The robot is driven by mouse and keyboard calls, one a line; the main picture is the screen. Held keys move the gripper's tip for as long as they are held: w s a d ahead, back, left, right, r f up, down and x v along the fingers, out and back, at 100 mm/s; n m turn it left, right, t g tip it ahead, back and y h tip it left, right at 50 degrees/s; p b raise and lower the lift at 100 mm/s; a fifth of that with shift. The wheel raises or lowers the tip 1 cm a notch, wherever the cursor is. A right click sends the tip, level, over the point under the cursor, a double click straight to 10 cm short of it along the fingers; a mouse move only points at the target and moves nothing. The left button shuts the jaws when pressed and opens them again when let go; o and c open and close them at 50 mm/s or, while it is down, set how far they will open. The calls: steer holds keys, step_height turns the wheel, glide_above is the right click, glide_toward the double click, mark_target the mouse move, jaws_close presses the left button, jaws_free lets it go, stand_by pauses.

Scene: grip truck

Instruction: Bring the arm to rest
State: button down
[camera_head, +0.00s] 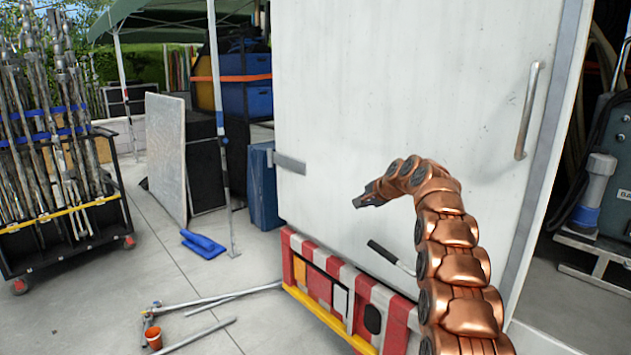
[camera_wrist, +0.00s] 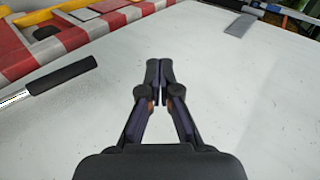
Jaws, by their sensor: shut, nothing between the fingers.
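My copper-coloured arm curves up from the bottom right in the head view. My gripper (camera_head: 363,201) is at its end, pointing left in front of the white truck door. In the wrist view my gripper (camera_wrist: 165,75) has its two dark fingertips together with nothing between them. The white door (camera_wrist: 240,110) fills most of that view beyond the fingers; I cannot tell the exact gap. The white door (camera_head: 400,90) stands upright in the head view.
A black-gripped lever (camera_head: 382,252) juts out below my gripper, near the red-and-white striped panel (camera_head: 400,322). A vertical door handle (camera_head: 529,110) is at right. A stand cart (camera_head: 70,212) is at left.

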steer(key=s+a+n+g+h, duration=0.1)
steer(key=s+a+n+g, duration=0.15)
steer(key=s, duration=1.45)
steer(key=s+a+n+g+h, duration=0.1)
steer(key=s+n+g, duration=0.25)
steer(key=s, duration=1.25)
steer(key=s+d+f+n+g+h, duration=0.1)
steer(key=s+d+f, duration=0.1)
steer(key=s, duration=1)
steer(key=s+d+f+n+g+h, duration=0.1)
steer(key=s+f, duration=0.3)
steer(key=s, duration=0.9)
steer(key=s+d+f+n+g+h, duration=0.1)
steer(key=s+d+f+n+g, duration=0.1)
steer(key=s, duration=1)
steer(key=shift+s+d+f+g, duration=0.3)
steer(key=shift+d+f, duration=0.2)
steer(key=shift+f, duration=0.35)
